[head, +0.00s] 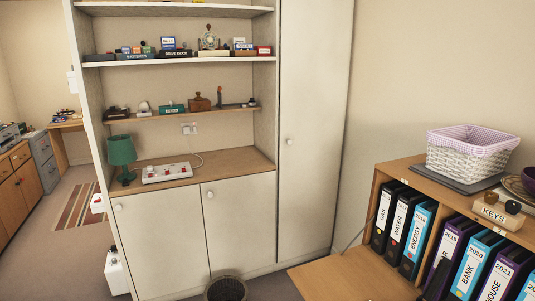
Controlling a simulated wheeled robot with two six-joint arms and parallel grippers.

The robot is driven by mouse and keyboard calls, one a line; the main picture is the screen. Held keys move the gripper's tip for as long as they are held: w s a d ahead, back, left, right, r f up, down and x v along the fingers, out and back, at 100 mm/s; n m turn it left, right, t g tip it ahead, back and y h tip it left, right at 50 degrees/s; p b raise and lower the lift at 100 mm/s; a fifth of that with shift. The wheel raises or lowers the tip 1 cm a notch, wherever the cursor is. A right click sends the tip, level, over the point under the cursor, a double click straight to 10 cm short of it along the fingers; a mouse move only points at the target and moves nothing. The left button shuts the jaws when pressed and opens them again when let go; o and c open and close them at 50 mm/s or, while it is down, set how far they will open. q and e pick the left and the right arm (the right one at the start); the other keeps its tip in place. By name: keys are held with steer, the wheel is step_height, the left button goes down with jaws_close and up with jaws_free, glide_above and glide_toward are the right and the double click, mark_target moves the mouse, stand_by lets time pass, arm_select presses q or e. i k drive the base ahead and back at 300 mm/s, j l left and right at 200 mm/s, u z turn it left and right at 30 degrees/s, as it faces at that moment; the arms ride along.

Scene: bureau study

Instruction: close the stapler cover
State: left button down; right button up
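I cannot make out a stapler or its cover for certain in the head view. Several small items stand on the middle shelf (155,116) of the tall cabinet, among them a dark brown one (117,112), a teal one (172,109) and a brown one (200,102). They are too small to tell whether one is a stapler. Neither of my grippers is in view.
A green lamp (121,152) and a white power strip (167,172) stand on the cabinet's counter. At right, a wooden bureau (368,278) with its flap down holds binders (391,222) under a white basket (467,152). A dark bin (226,289) stands on the floor.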

mark_target(444, 265)
steer(key=z, duration=1.2)
